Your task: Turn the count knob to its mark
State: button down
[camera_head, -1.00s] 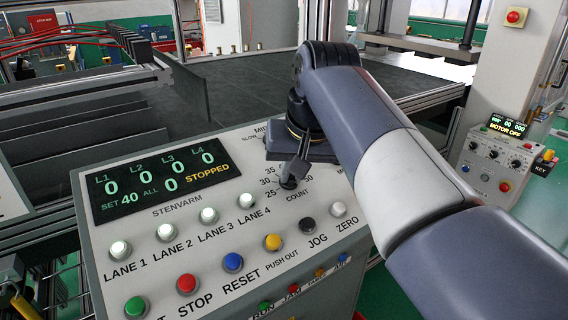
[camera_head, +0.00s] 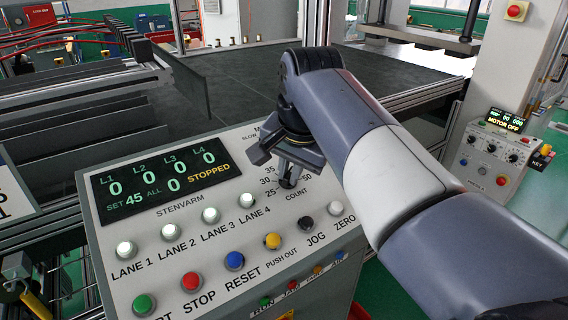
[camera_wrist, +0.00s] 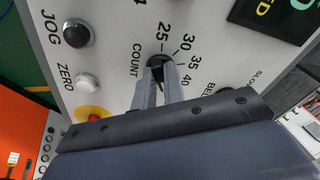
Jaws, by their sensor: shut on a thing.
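The count knob (camera_wrist: 156,62) is a small black knob on the sloping grey control panel (camera_head: 190,215). Numbers 25, 30, 35, 40 and on to 50 ring it, with COUNT printed beside it. My gripper (camera_head: 288,180) reaches down to the knob. In the wrist view its two grey fingers (camera_wrist: 158,78) are closed on the knob's sides, hiding most of it and its pointer. The panel display (camera_head: 165,178) reads SET 45, ALL 0, STOPPED, with 0 under each of L1 to L4.
White lane buttons (camera_head: 210,215) and several coloured buttons, such as the red STOP (camera_head: 191,281), lie left of and below the knob. Black JOG (camera_head: 306,223) and white ZERO (camera_head: 336,208) are close by. A yellow-and-red button (camera_wrist: 92,113) shows in the wrist view.

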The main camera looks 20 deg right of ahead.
dwell(0.4)
jog(key=c, duration=1.5)
grip_release()
jog(key=v, duration=1)
jog(key=shift+s+r, duration=0.15)
jog(key=shift+r, duration=0.25)
jog(key=x, duration=1.1)
jog(key=shift+r, duration=0.15)
